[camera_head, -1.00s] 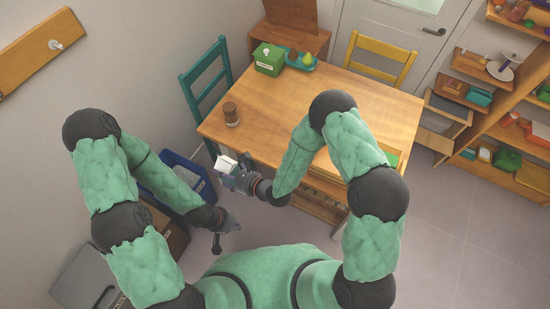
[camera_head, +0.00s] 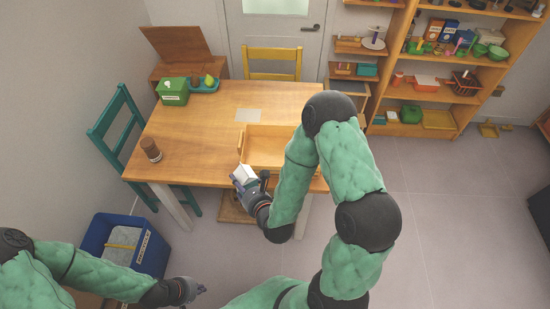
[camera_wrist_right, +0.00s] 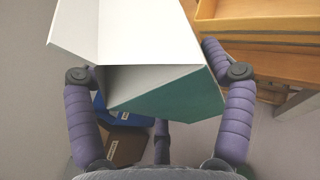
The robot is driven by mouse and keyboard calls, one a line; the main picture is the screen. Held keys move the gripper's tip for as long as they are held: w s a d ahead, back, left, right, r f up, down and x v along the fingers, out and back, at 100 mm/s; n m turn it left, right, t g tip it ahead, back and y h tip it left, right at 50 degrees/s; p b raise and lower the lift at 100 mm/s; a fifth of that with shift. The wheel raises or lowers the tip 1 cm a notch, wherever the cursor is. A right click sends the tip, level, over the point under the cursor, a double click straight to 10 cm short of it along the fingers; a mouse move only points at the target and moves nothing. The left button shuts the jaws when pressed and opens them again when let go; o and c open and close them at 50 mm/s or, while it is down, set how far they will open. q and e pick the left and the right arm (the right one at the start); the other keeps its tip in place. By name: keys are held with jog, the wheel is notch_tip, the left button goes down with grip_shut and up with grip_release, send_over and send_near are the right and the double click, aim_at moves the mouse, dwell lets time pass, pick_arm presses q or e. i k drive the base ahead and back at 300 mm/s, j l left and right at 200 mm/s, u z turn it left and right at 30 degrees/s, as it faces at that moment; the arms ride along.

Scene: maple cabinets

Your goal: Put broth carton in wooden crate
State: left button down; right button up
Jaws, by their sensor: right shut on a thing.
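The broth carton (camera_head: 245,173), white with a green side, is in my right gripper (camera_head: 248,182), just in front of the table's front edge. In the right wrist view the carton (camera_wrist_right: 175,95) fills the space between the two purple fingers of the gripper (camera_wrist_right: 158,74), tilted, with its white side toward the camera. The wooden crate (camera_head: 242,139) stands on the table just beyond and right of the carton; my right arm hides part of it. Its edge also shows at the upper right of the wrist view (camera_wrist_right: 265,24). My left gripper (camera_head: 193,290) hangs low, away from the table; its fingers are too small to read.
On the table (camera_head: 200,135) are a brown jar (camera_head: 151,150), a green box (camera_head: 173,92) and a teal tray (camera_head: 206,86). A blue bin (camera_head: 97,232) stands on the floor at left. Teal (camera_head: 118,130) and yellow (camera_head: 272,60) chairs flank the table. Shelves (camera_head: 440,95) stand at right.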

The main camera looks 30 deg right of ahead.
aim_at(274, 156)
jog(key=i+j+z, duration=0.1)
jog(key=j, duration=0.2)
jog(key=i+j+z, duration=0.1)
jog(key=j, duration=0.2)
jog(key=i+j+z, duration=0.1)
jog(key=j, duration=0.25)
jog(key=i+j+z, duration=0.1)
jog(key=j, duration=0.2)
jog(key=i+l+z, duration=0.2)
jog(key=z, duration=0.25)
jog(key=i+l+z, duration=0.2)
jog(key=z, duration=0.2)
jog(key=i, duration=0.05)
